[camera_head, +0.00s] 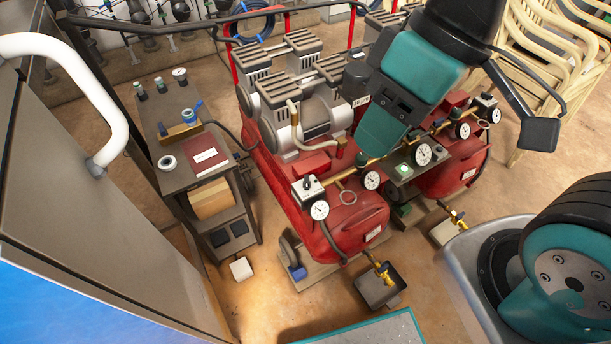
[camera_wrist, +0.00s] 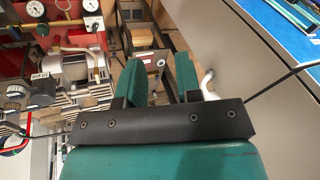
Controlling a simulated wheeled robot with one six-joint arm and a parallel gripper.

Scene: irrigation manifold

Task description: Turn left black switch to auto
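The left black switch (camera_head: 307,183) is a small black knob on a light grey box at the front of the left red compressor tank (camera_head: 345,228). Its setting and labels are too small to read. A second black switch (camera_head: 486,102) sits on a similar box on the right compressor. My gripper (camera_wrist: 157,75) is open, with its two teal fingers apart and nothing held between them. In the head view my teal gripper hangs above the compressors, right of and higher in the picture than the left switch, apart from it.
Pressure gauges (camera_head: 320,210) and brass pipework surround the switch boxes. A grey cart (camera_head: 180,135) with a red book (camera_head: 205,153) stands left. A large grey cabinet (camera_head: 90,190) with a white handle is at far left. Stacked cream chairs (camera_head: 545,50) stand at back right.

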